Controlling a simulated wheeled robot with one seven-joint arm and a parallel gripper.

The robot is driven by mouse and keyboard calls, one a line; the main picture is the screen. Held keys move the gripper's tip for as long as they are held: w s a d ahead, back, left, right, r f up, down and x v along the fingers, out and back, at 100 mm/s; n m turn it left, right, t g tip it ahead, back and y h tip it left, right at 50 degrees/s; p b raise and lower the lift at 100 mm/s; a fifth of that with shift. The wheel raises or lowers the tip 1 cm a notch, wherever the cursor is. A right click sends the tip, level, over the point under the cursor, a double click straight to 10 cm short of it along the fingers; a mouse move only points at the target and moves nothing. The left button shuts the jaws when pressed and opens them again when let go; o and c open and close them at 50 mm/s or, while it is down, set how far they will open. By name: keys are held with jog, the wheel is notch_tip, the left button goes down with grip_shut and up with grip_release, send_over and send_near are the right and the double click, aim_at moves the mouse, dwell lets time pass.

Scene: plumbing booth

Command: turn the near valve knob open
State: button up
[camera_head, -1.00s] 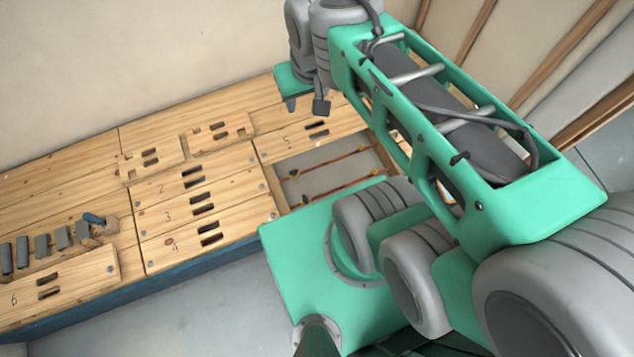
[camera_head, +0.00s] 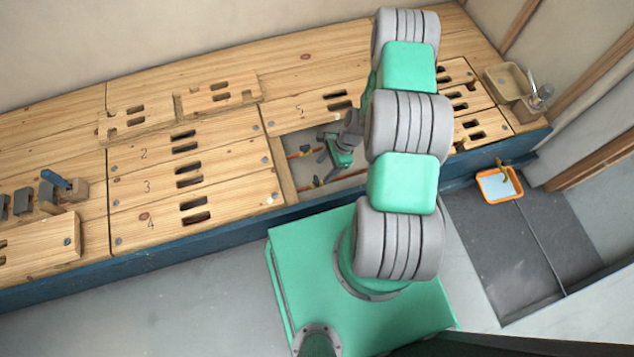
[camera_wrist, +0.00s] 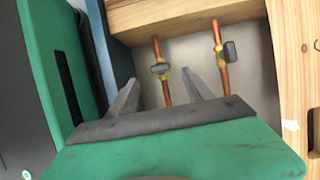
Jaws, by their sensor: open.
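Two copper pipes with yellow valves and dark grey knobs lie in the bench opening. In the wrist view, the near valve knob (camera_wrist: 160,69) is on the left pipe, toward the blue bench front, and looks set across the pipe. The far valve knob (camera_wrist: 229,51) is on the right pipe and looks roughly along it. My gripper (camera_wrist: 160,88) is open and empty, its fingers pointing toward the near valve, one to each side of it in the picture. No contact shows. In the head view, my gripper (camera_head: 330,155) is over the opening, and the near valve (camera_head: 317,181) shows just in front of it.
Wooden panels with slots (camera_head: 190,165) surround the opening. The wooden wall of the opening (camera_wrist: 180,15) stands beyond the valves in the wrist view. A sink (camera_head: 510,85) is at the bench's right end, and an orange tray (camera_head: 498,185) is on the floor.

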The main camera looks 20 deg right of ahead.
aim_at(316, 179)
jog(key=b+x, duration=0.2)
jog(key=x, duration=0.5)
grip_shut()
dwell(0.5)
